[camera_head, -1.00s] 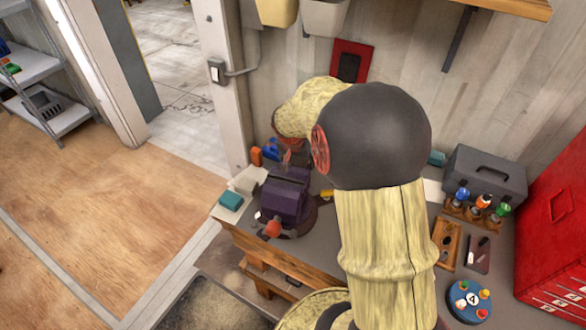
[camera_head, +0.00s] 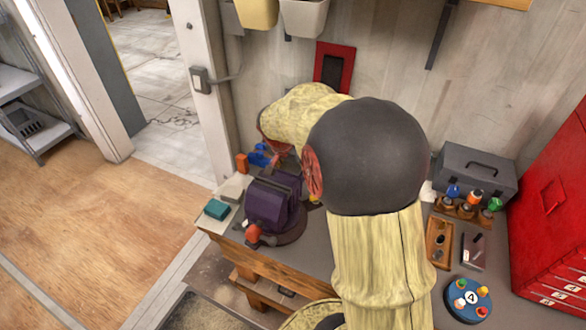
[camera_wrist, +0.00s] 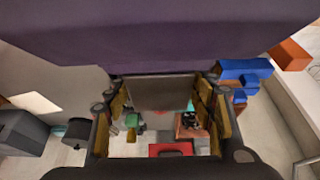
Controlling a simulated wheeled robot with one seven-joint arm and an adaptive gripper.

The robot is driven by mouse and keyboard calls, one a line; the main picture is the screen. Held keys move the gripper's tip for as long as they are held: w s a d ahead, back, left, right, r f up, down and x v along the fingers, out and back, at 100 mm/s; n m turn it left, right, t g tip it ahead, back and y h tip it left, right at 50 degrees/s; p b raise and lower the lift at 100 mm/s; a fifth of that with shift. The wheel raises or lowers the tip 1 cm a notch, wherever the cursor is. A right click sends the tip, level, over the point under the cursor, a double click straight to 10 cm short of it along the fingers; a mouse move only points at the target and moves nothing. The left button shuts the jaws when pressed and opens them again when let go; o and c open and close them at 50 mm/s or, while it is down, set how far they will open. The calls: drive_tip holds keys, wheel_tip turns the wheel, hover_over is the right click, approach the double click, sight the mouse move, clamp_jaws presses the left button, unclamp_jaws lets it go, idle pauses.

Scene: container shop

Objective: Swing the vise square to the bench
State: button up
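The purple vise (camera_head: 268,203) stands on a round dark swivel base (camera_head: 292,236) at the left end of the bench (camera_head: 318,262). Its orange-red front end (camera_head: 253,233) points toward the lower left, over the bench's front edge. In the wrist view the vise's purple body (camera_wrist: 160,40) fills the top of the picture, close to my gripper (camera_wrist: 160,110). The fingers are spread wide, with a grey-brown surface showing between them. I cannot tell whether they touch the vise. In the head view my arm hides the gripper and part of the vise's far side.
A teal block (camera_head: 217,209) and a pale block (camera_head: 232,189) lie left of the vise. Blue (camera_head: 260,156) and orange (camera_head: 241,163) items stand behind it. A grey toolbox (camera_head: 476,172), a red cabinet (camera_head: 556,215) and a round token tray (camera_head: 468,300) are at the right.

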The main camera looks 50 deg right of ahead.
drive_tip(key=o, duration=0.5)
drive_tip(key=shift+c, duration=0.2)
drive_tip(key=shift+r, duration=0.1)
drive_tip(key=v, duration=1.1)
drive_tip(key=shift+s+a+r, duration=0.1)
drive_tip(key=shift+a+r, duration=0.15)
drive_tip(key=shift+r, duration=0.05)
